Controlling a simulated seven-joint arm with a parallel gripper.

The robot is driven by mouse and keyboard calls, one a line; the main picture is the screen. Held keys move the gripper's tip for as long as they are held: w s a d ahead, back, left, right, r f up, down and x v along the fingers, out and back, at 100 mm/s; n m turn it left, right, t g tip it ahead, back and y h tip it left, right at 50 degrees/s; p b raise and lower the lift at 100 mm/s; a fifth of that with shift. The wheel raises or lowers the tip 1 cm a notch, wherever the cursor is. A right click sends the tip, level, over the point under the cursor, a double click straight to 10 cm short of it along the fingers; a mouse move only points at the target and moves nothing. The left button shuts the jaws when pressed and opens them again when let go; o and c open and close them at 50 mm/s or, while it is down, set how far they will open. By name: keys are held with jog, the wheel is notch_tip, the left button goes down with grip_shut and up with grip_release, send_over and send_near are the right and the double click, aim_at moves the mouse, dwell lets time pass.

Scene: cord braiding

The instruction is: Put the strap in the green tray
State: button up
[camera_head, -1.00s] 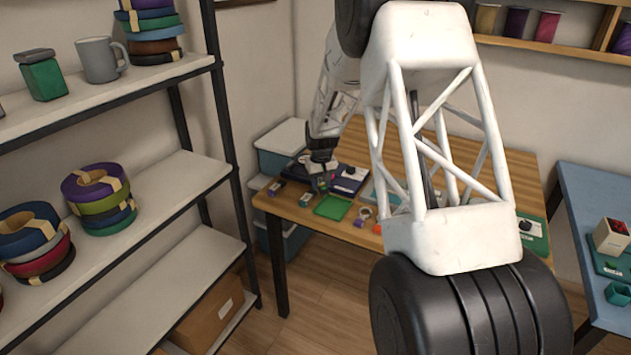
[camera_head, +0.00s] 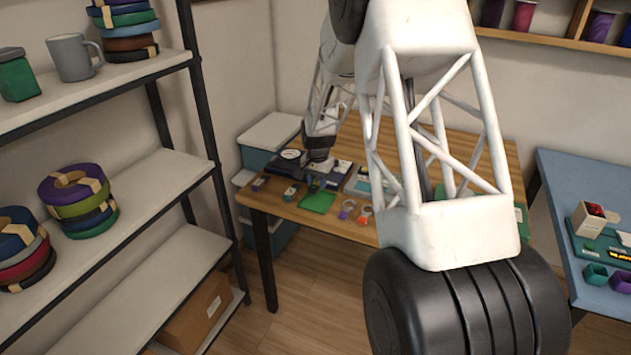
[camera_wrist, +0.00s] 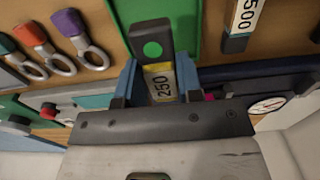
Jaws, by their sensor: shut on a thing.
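My gripper (camera_wrist: 158,82) has its blue fingers closed on a flat dark strip (camera_wrist: 150,38) with a green dot and a yellow-and-white "250" label. I cannot tell whether this strip is the strap. A green tray (camera_wrist: 186,14) lies just beyond the fingers in the wrist view. In the head view, the green tray (camera_head: 318,201) is at the wooden table's front edge, and my gripper (camera_head: 318,178) is just behind it. The held strip is too small to make out there.
Ringed tags, one purple (camera_wrist: 68,22) and one orange (camera_wrist: 31,35), lie left of the tray. A similar "500" strip (camera_wrist: 240,22) lies right. A dial (camera_wrist: 267,104) is near the gripper. The blue table (camera_head: 560,185) holds a green board and small cups.

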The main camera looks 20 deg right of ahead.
aim_at(317, 201)
jog(key=shift+f, duration=0.15)
dwell(0.3)
jog(key=shift+f, duration=2.55)
jog(key=shift+f, duration=0.3)
jog(key=o, duration=1.1)
jog(key=shift+c, duration=0.2)
jog(key=shift+r, duration=0.15)
jog(key=shift+r, duration=1.35)
jog(key=shift+r, duration=0.1)
